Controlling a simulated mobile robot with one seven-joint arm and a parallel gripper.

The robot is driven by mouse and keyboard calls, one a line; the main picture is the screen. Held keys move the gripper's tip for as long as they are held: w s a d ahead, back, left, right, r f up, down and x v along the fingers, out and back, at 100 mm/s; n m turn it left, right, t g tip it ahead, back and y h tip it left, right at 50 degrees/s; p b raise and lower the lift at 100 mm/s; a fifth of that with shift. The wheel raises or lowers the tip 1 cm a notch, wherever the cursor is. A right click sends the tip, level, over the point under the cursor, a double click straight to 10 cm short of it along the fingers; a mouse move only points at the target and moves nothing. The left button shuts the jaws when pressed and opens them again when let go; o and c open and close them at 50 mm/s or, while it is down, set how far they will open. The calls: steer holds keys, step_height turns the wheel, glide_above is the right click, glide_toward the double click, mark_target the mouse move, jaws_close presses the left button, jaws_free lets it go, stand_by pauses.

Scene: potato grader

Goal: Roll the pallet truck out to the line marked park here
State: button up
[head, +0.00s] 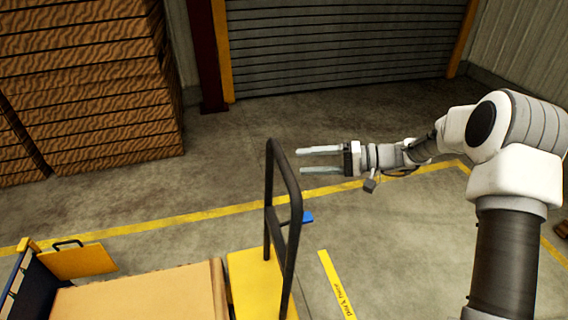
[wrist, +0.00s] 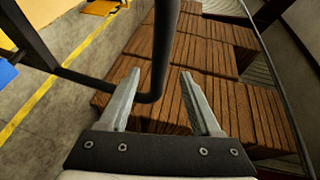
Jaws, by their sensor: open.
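The pallet truck shows at the bottom of the head view, with a yellow body (head: 252,283) and an upright dark loop handle (head: 294,200). My gripper (head: 301,160) is open, its fingers pointing left at the upper part of the handle. In the wrist view the dark handle (wrist: 160,55) runs in line with the gap between my open fingertips (wrist: 160,74); I cannot tell whether it lies inside the gap or just beyond. The yellow floor line marked "park here" (head: 336,284) lies right of the truck. The truck's lower parts are cut off.
A tan load (head: 145,296) lies left of the handle, next to a yellow panel (head: 80,261) with a black grip. A small blue part (head: 307,217) shows behind the handle. Brown stacks (head: 90,90) stand back left. A shutter (head: 345,45) closes the back; the floor before it is clear.

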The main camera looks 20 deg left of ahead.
mark_target(284, 163)
steer(key=x, duration=0.6)
steer(key=shift+a+f, duration=0.1)
steer(key=shift+a, duration=0.25)
jaws_close()
stand_by(1.1)
